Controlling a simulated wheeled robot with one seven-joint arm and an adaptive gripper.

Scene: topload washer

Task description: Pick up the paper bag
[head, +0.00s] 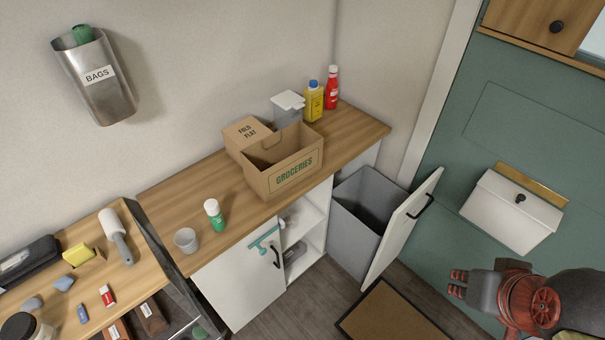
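A brown open-topped carton-like bag (293,172), printed GROCERIES, stands upright on the wooden counter in the head view. My gripper (457,284) is at the lower right, far from the bag and holding nothing that I can see. Its reddish fingertips point left, and their spacing is too small to judge.
A grey dispenser, a yellow bottle (313,102) and a red bottle (332,87) stand behind the bag. A green-labelled bottle (214,215) and a cup (186,240) are to its left. An open white door (402,228) and a grey bin (364,222) lie between gripper and counter.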

